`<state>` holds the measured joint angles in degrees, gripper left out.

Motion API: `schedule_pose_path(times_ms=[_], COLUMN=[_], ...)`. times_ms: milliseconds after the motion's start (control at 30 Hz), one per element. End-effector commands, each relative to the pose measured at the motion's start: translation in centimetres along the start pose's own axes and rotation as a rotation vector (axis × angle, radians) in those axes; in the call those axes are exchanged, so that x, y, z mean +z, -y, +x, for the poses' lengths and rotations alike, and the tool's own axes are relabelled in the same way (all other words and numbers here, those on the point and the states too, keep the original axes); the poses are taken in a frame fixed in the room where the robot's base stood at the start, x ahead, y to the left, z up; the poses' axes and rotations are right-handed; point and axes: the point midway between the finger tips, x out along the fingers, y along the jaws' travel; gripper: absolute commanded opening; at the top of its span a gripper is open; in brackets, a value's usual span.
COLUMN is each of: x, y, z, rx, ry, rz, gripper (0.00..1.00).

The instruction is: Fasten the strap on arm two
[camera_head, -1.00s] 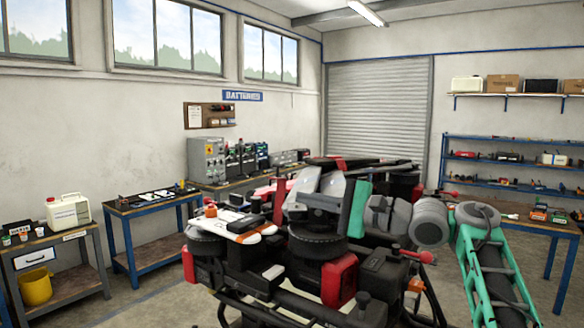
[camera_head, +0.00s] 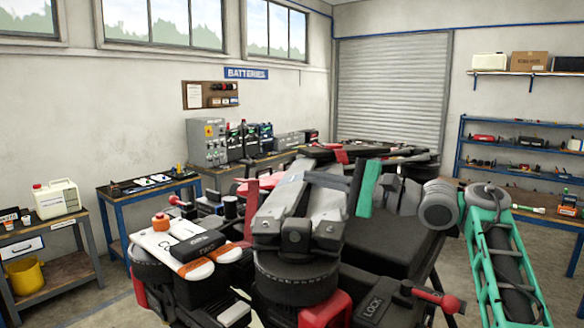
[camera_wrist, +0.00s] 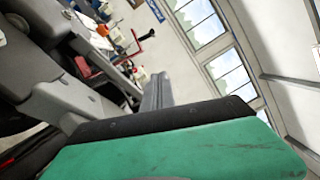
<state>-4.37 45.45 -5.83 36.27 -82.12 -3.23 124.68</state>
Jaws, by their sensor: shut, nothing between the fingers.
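The spray drone, a bulky black, grey and red machine, fills the middle of the head view; its black body (camera_head: 390,250) lies behind folded grey arms (camera_head: 280,208). A red upright strip (camera_head: 251,210) stands left of these arms, and a short red piece (camera_head: 341,156) lies farther back. Either may be a strap; I cannot tell which arm is arm two. My gripper (camera_head: 312,178), beyond a green hand, points left just above the grey arms. It is shut and empty. In the wrist view its grey fingers (camera_wrist: 157,92) show past a black band. Contact with the drone cannot be told.
A red-handled lever (camera_head: 435,297) sticks out at the drone's front right. A white and orange unit (camera_head: 185,250) is at its left. Benches with a white jug (camera_head: 57,199) and chargers (camera_head: 207,140) line the left wall. Blue shelves (camera_head: 520,147) stand at the right.

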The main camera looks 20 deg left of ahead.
Motion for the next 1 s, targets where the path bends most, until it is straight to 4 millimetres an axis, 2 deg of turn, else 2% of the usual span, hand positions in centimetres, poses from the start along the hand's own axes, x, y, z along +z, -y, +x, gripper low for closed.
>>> schedule_pose_path(times_ms=[500,800,1000], x=[0.1,2.9,3.7], y=[0.3,0.2,0.0], z=[9.5,9.9,10.1], rx=[-0.001,-0.002,-0.001], ry=[0.0,-0.003,-0.004], rz=[0.001,0.0,0.002], gripper=[0.0,0.0,0.0])
